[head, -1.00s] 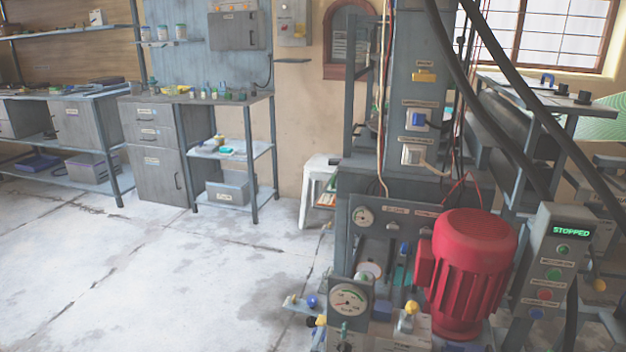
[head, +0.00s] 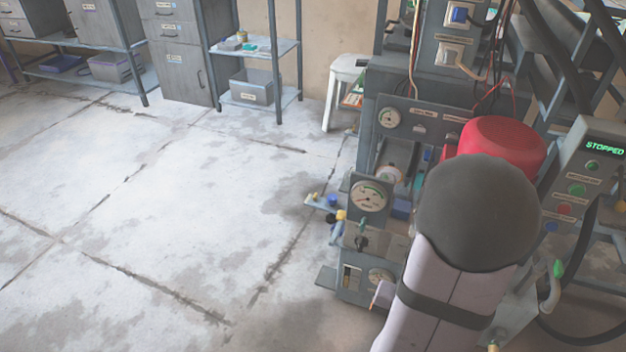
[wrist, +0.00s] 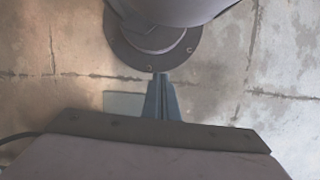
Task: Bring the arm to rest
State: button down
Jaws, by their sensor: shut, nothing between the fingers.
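My gripper (wrist: 160,80) shows in the wrist view as two narrow blue-grey fingers lying together, shut and empty. They overlap the lower edge of a dark round bolted flange in that picture; I cannot tell whether they touch it. In the head view a pale link of my arm with a dark rounded joint cover stands at the lower right, in front of the machine. The gripper itself does not show in the head view.
The press machine (head: 400,115) has gauges, a red motor (head: 500,140) and a control box (head: 590,165) reading STOPPED. A white stool (head: 345,75) stands behind it. Shelves and cabinets line the back. The concrete floor (head: 150,220) at left is clear.

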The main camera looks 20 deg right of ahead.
jog(key=w+a+r+n+t+h, duration=0.1)
jog(key=w+a+r+n, duration=0.2)
jog(key=w+a+n, duration=0.3)
jog(key=w+a+r+n+t+h, duration=0.1)
jog(key=w+a+r+n, duration=0.25)
jog(key=a, duration=0.45)
notch_tip(320, 180, up, 38)
jog(key=p, duration=3.8)
jog(key=shift+w+d+f, duration=0.15)
jog(key=shift+d+f, duration=0.05)
jog(key=shift+f, duration=0.05)
jog(key=shift+f, duration=0.1)
